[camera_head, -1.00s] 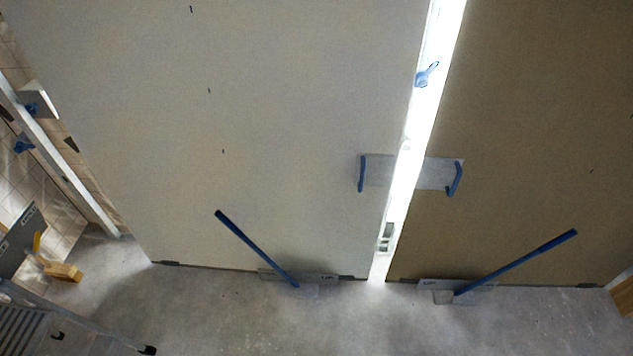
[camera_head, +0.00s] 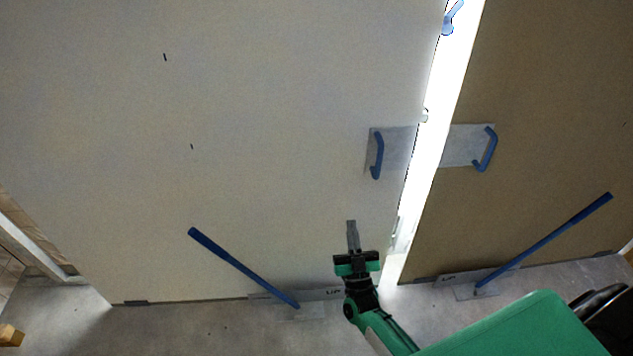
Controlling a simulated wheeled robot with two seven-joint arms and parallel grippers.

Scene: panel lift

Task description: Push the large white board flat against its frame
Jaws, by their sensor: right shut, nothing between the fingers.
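The large white board (camera_head: 270,130) fills the left and middle of the head view. A blue handle (camera_head: 377,156) on a grey plate sits near its right edge. A bright vertical gap (camera_head: 438,140), with a lit frame strip in it, separates the board from a brown panel (camera_head: 550,130) on the right. My right gripper (camera_head: 351,224) is shut and empty, in front of the lower right part of the board and below the blue handle. I cannot tell whether its fingertips touch the board. My left gripper is not in view.
A blue lever (camera_head: 243,268) stands at the board's foot, and another blue lever (camera_head: 545,240) at the brown panel's foot. The brown panel has a blue handle (camera_head: 487,150). A wooden block (camera_head: 10,336) lies at the lower left. Grey concrete floor (camera_head: 200,330) shows along the bottom.

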